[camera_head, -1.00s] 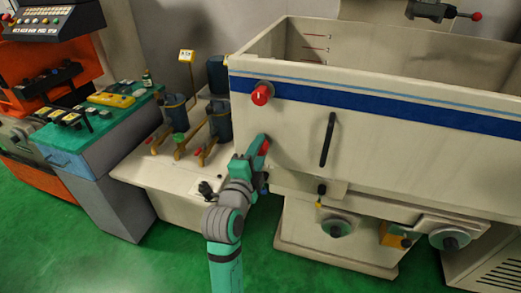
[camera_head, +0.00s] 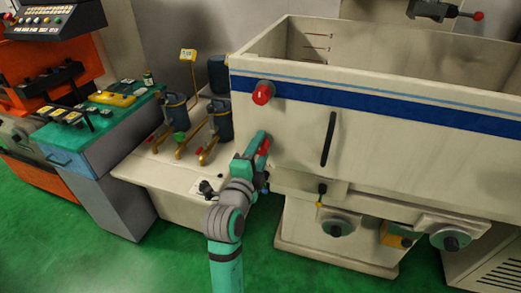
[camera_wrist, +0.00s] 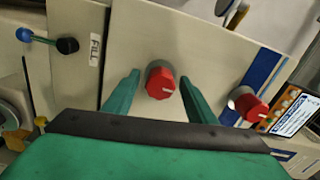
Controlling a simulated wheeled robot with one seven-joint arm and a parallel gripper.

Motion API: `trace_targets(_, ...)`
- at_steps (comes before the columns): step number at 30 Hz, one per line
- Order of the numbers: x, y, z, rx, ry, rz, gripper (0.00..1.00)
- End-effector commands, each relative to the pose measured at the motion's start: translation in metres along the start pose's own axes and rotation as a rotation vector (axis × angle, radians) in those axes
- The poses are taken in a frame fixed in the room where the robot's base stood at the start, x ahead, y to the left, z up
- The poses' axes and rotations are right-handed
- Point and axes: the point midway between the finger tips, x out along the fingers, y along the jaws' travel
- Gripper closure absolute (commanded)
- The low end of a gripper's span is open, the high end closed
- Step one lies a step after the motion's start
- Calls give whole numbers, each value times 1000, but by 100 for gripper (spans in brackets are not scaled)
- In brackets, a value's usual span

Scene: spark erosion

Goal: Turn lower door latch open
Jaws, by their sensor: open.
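The lower door latch is a red knob on a grey collar on the cream tank front. In the wrist view this lower red knob (camera_wrist: 160,83) sits between the fingertips of my gripper (camera_wrist: 159,77), with a pale mark on its face. The fingers are open, one on each side, and I cannot tell whether they touch it. In the head view my gripper (camera_head: 259,142) is at the tank's left edge and hides most of the lower knob. The upper red knob (camera_head: 263,92) is on the blue stripe; it also shows in the wrist view (camera_wrist: 251,108).
A black vertical handle (camera_head: 328,139) stands out from the tank front (camera_head: 400,160) to the right. A small black knob (camera_head: 322,187) is below it, beside a FILL label (camera_wrist: 96,50) in the wrist view. Pumps (camera_head: 176,112) stand on the left base.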

Motion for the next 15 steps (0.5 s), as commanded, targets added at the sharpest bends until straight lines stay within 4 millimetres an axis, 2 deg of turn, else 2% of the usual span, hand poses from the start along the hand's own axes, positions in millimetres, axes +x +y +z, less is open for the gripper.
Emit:
trace_targets(5, -15, 0, 1, -1, -2, -1, 49)
trace_targets(15, -77, 0, 1, 0, -3, 0, 49)
